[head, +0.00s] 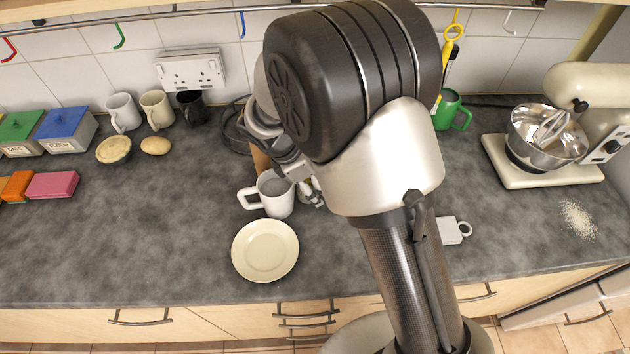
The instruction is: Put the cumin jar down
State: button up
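I cannot make out the cumin jar; my arm covers the middle of the counter. Only part of my gripper (311,192) shows, low over the counter just right of a white mug (274,196). My arm hides the rest of it, so I cannot tell whether its fingers are open or shut, or whether they hold anything. The dark grey counter (180,230) runs across the view.
A cream plate (265,251) lies in front of the white mug. Right of my arm are a white handled item (452,230), a green mug (446,110) and a stand mixer (545,165). Several mugs stand at the back left. The left front counter is clear.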

jog(key=p+v, duration=0.3)
jog(key=v, duration=0.9)
jog(key=shift+r+p, duration=0.15)
jog(key=shift+p, duration=0.25)
